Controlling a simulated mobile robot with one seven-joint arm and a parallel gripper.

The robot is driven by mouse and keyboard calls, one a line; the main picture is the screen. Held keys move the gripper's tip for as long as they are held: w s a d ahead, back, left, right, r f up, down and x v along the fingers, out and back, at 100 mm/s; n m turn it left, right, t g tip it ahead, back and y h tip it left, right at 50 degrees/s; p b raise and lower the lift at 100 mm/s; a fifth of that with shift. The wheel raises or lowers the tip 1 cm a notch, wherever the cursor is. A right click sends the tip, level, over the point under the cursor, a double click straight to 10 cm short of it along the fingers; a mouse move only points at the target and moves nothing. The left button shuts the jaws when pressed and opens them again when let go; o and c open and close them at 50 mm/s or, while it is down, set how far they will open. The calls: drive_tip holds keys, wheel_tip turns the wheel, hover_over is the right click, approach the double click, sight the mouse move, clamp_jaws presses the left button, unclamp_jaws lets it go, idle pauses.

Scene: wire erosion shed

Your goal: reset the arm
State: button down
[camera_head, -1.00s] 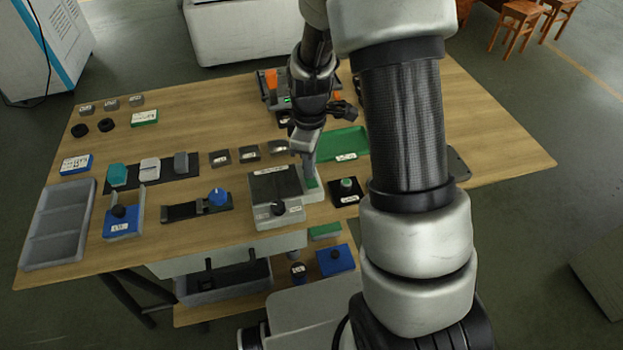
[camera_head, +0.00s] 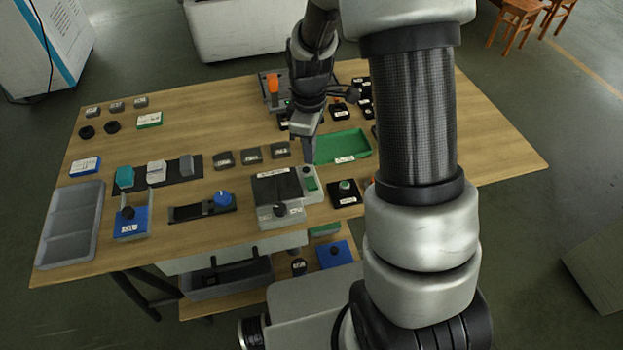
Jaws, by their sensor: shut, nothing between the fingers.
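My gripper (camera_head: 309,158) is shut and empty. It points down above the table, with its fingertips just behind the grey box with a green button (camera_head: 309,184) and left of the green tray (camera_head: 345,145). I cannot tell whether the fingertips touch anything. My arm comes in from the right side of the picture and hides part of the table behind it.
The wooden table (camera_head: 400,218) holds a grey divided tray (camera_head: 70,232), a blue-based block (camera_head: 131,226), a black-topped grey unit (camera_head: 275,186) and a black button box (camera_head: 345,192). An orange-topped device (camera_head: 272,85) stands at the back. Bare wood lies at the table's right end.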

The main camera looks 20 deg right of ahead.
idle(0.3)
drive_tip(key=s+r+m+t+p, duration=0.2)
drive_tip(key=s+r, duration=0.4)
drive_tip(key=r, duration=0.5)
drive_tip(key=s+r+m+t+p, duration=0.1)
drive_tip(key=s+r+m+p, duration=0.3)
drive_tip(key=r, duration=0.7)
drive_tip(key=s+r+m+t+p, duration=0.2)
drive_tip(key=s+r+m, duration=0.4)
drive_tip(key=r, duration=0.5)
drive_tip(key=shift+s+r+t+p, duration=0.35)
drive_tip(key=shift+s+p, duration=0.35)
drive_tip(key=shift+s, duration=0.5)
